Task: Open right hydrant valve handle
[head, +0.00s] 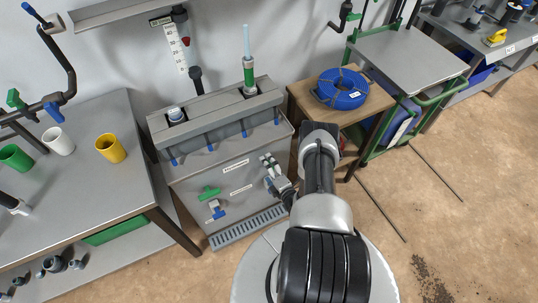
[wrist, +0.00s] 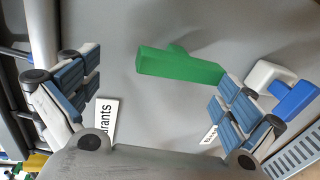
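The grey hydrant cabinet (head: 185,180) carries valve handles on its sloped front. In the wrist view, a green T-shaped handle (wrist: 180,66) lies beyond my open fingers, mostly between them. One end comes close to the right-hand fingertip in the picture; I cannot tell whether they touch. A blue handle on a pale body (wrist: 295,98) is beyond that finger. My gripper (head: 272,172) is in front of the right part of the panel in the head view and largely hides the handles there. The left green handle (head: 209,192) and left blue handle (head: 217,210) show clear of it.
A metal table (head: 80,200) with cups stands left. A wooden stand (head: 300,95) with a blue hose coil (head: 342,88) is right of the cabinet. A slotted grille (head: 248,226) lies at the cabinet's foot. Open floor is at right, with two thin rods.

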